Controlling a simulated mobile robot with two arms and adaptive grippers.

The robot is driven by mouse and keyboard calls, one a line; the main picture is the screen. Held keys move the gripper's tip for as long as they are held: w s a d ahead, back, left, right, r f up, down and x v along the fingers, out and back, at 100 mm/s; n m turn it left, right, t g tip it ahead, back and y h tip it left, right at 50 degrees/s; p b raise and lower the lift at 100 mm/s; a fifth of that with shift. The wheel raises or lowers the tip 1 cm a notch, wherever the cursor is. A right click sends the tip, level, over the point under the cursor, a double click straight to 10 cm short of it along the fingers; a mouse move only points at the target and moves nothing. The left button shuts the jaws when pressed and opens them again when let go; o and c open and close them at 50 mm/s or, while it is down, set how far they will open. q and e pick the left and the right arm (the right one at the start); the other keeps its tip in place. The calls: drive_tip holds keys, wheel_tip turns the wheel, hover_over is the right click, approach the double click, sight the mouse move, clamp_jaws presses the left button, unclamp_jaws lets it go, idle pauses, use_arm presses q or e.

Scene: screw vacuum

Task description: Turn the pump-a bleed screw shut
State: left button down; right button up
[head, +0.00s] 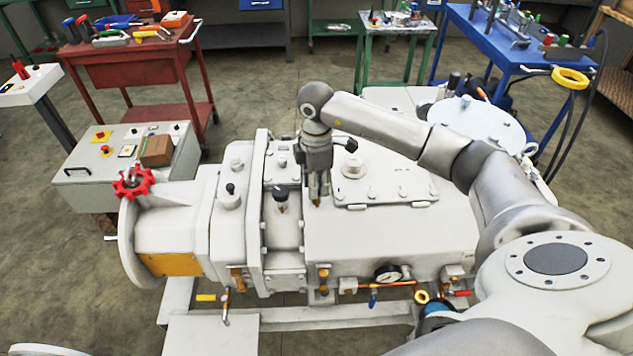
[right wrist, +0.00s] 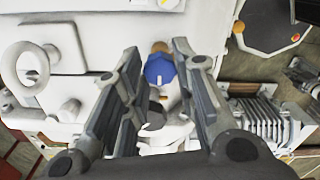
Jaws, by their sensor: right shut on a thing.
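The white pump body (head: 400,230) fills the middle of the head view. My right gripper (head: 318,195) points down onto its top, beside the bolted cover plate, and a small brass part (head: 316,203) shows at its fingertips. In the right wrist view, my right gripper's fingers (right wrist: 157,55) stand on either side of a blue knob (right wrist: 160,72) with a brass end. The knob appears to be the bleed screw, and the gripper is shut on it. The knob's blue part is hidden by the fingers in the head view. My left gripper is not in view.
A black knob (head: 280,197) stands on the pump left of the gripper. A red handwheel (head: 133,183) is at the far left, near a grey control box (head: 130,160). A gauge (head: 388,273) and copper pipe run along the front. A red cart (head: 135,75) and blue table (head: 500,45) stand behind.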

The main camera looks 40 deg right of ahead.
drive_tip(key=shift+r, duration=0.1)
drive_tip(key=o, duration=1)
drive_tip(key=shift+o, duration=0.2)
wheel_tip(320, 180, up, 12)
